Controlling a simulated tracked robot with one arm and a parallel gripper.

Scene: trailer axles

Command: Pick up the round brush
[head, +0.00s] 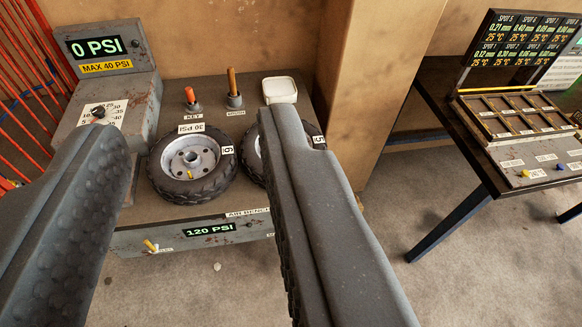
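A brown upright handle (232,82) stands in a dark round holder at the back of the air bench. The label in front of it seems to read BRUSH. Its lower end is hidden in the holder, so I cannot see any bristles. My gripper (190,128) is open, with its two dark fingers wide apart and nothing between the tips. In the picture, the handle shows between the fingers, nearer the right fingertip and beyond it.
An orange-handled key (190,96) stands left of the brush. A white square tub (279,90) is to its right. A wheel (192,164) lies in front; another is partly hidden by my right finger. A gauge box (108,85) stands left, and a table (440,100) right.

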